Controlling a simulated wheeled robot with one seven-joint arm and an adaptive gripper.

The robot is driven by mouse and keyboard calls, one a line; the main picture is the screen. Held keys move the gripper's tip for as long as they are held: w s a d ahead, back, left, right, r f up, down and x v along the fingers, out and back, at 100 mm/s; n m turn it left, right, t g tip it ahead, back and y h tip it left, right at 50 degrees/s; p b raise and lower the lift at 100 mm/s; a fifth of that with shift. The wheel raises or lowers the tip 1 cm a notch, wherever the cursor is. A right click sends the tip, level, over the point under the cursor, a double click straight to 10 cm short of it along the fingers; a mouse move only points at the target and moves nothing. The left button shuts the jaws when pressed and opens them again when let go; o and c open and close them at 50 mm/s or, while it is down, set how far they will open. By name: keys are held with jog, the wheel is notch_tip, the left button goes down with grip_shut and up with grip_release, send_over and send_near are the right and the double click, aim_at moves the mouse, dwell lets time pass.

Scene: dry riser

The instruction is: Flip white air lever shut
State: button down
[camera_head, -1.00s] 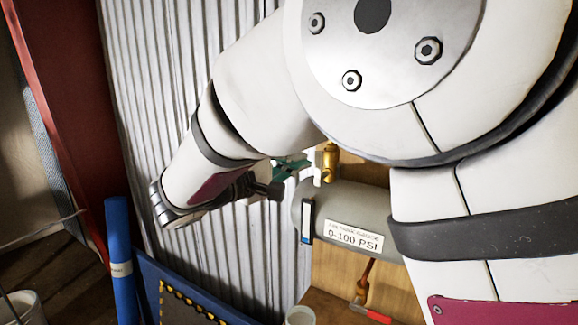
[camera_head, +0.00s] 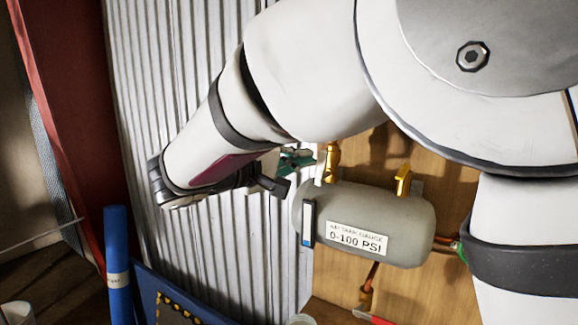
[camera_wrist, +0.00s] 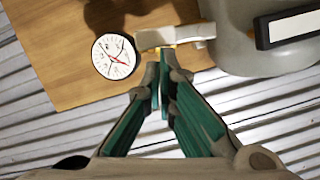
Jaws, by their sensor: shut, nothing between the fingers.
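The white lever (camera_wrist: 176,36) shows in the wrist view as a pale bar beside the grey tank (camera_wrist: 222,50), with a bit of brass under it. My gripper (camera_wrist: 159,70) is shut and empty, its green-sided fingers together. Its tips are right at the lever's lower edge in the picture; I cannot tell whether they touch. In the head view my gripper (camera_head: 297,160) is small and partly hidden by my wrist, left of a brass fitting (camera_head: 331,162) on the tank.
A round white gauge (camera_wrist: 114,57) is left of the lever on the wooden board (camera_wrist: 62,52). A red handle (camera_head: 372,317) sits below. Corrugated metal (camera_head: 190,110) stands behind my arm.

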aim_at(322, 158)
jog(key=d+m+b, duration=0.1)
jog(key=m+b, duration=0.1)
jog(key=b, duration=0.1)
jog(key=s+d+m+y+b, duration=0.1)
jog(key=m+b, duration=0.1)
jog(key=b, duration=0.2)
jog(key=d+m+y+b, duration=0.1)
jog(key=m+b, duration=0.1)
jog(key=b, duration=0.1)
jog(key=shift+s+r, duration=0.1)
jog(key=shift+s, duration=0.2)
jog(key=d+m+b, duration=0.1)
jog(key=m+b, duration=0.1)
jog(key=b, duration=0.3)
jog(key=s+d+m+y+b, duration=0.1)
jog(key=m+b, duration=0.1)
jog(key=b, duration=0.3)
jog(key=s+d+f+m+t+y+b, duration=0.1)
jog(key=m+b, duration=0.1)
jog(key=b, duration=0.3)
jog(key=shift+f, duration=0.1)
jog(key=shift+s+b, duration=0.1)
jog(key=shift+b, duration=0.2)
jog(key=s+a+r+p, duration=0.4)
jog(key=s+a+r, duration=0.2)
jog(key=s, duration=0.1)
jog(key=shift+s+r, duration=0.25)
jog(key=shift+s, duration=0.15)
